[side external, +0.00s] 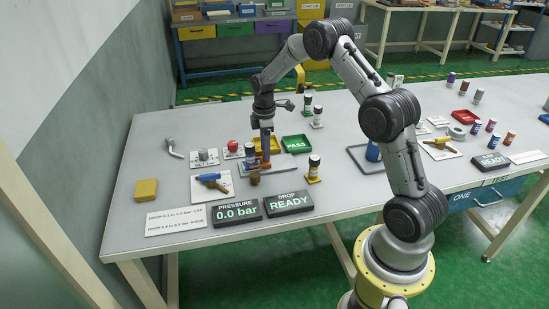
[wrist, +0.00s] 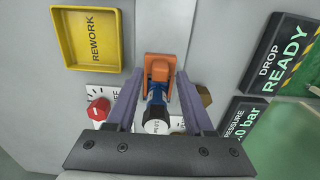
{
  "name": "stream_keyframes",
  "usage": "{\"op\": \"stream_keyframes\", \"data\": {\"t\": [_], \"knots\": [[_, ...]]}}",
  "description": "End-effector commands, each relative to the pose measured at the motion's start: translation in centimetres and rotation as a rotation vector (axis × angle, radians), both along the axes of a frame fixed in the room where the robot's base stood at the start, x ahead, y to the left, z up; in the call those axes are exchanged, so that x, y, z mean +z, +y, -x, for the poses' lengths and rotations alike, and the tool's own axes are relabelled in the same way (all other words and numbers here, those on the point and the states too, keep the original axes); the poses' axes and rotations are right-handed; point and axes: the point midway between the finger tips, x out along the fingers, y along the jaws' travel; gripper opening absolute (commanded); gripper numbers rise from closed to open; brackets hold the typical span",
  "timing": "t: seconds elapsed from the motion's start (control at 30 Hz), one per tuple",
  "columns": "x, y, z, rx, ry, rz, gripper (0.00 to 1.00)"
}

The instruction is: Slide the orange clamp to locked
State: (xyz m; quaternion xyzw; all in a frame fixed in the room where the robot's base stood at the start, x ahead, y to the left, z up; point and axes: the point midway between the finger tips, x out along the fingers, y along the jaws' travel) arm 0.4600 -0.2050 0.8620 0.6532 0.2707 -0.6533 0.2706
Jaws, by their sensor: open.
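The orange clamp (wrist: 158,70) sits on its base plate, in the middle of the wrist view. In the side view only a bit of its orange (side external: 262,166) shows beside the fingers. My gripper (wrist: 160,84) is open, its purple fingers pointing down, one on either side of the clamp's near part. Contact cannot be told. In the side view my gripper (side external: 265,158) is low over the work plate. A blue column with a white and black cap (wrist: 157,121) stands between the fingers in the wrist picture and partly covers the clamp's near end.
A red knob (wrist: 98,109) and a brown part (wrist: 204,95) flank the gripper. The yellow REWORK tray (wrist: 86,38) and green PASS tray (side external: 296,144) lie behind. The pressure display (side external: 235,212) reads 0.0 bar; the DROP display (side external: 288,203) reads READY.

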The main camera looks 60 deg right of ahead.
Motion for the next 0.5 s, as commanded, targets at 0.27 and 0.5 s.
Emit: {"op": "stream_keyframes", "data": {"t": [0.27,0.5], "knots": [[2.1,0.0,-0.1,0.000,-0.002,0.001,0.53],[3.7,0.0,0.0,0.000,-0.002,0.001,0.53]]}}
